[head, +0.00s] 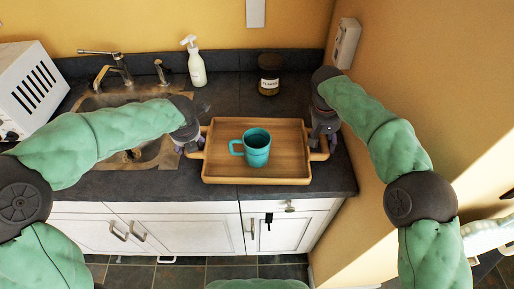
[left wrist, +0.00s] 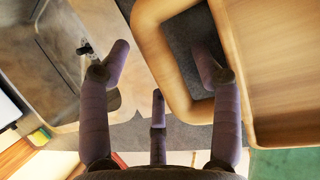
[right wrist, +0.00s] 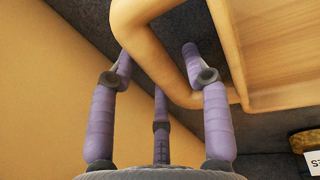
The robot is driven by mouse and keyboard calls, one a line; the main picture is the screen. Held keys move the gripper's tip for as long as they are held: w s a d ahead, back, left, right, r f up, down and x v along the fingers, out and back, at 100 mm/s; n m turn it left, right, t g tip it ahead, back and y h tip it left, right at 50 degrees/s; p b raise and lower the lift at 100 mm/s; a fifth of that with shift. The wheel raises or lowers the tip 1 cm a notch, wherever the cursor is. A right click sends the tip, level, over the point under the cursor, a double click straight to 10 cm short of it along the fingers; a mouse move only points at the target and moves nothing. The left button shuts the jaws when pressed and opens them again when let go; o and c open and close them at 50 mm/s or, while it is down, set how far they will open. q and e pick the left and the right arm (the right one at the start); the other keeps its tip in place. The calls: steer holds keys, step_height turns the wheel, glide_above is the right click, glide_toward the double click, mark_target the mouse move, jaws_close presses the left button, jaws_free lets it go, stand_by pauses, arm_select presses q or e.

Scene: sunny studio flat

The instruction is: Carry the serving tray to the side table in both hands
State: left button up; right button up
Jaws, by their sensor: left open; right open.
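The wooden serving tray (head: 285,135) lies on the dark counter with a teal mug (head: 257,150) standing on it. My left gripper (head: 190,146) is at its left handle. In the left wrist view, the open fingers stand either side of the handle bar (left wrist: 158,62), one finger inside the loop. My right gripper (head: 321,142) is at the right handle. In the right wrist view, its open fingers straddle that handle bar (right wrist: 153,52). Neither is closed on it. I cannot make out a side table.
A sink (head: 125,105) with a faucet (head: 118,70) is left of the tray. A white microwave (head: 30,88) is at the far left. A yellow wall (head: 410,70) rises close on the right.

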arm_select(q)
steer(key=shift+w+a+f, duration=0.1)
steer(key=shift+w+f, duration=0.05)
steer(key=shift+f, duration=0.2)
arm_select(e)
steer(key=shift+d+f, duration=0.1)
steer(key=shift+f, duration=0.25)
arm_select(q)
steer(key=c, duration=0.8)
arm_select(e)
steer(key=c, duration=0.8)
arm_select(q)
jaws_close()
arm_select(e)
jaws_close()
arm_select(q)
steer(key=shift+r, duration=0.15)
arm_select(e)
steer(key=shift+r, duration=0.15)
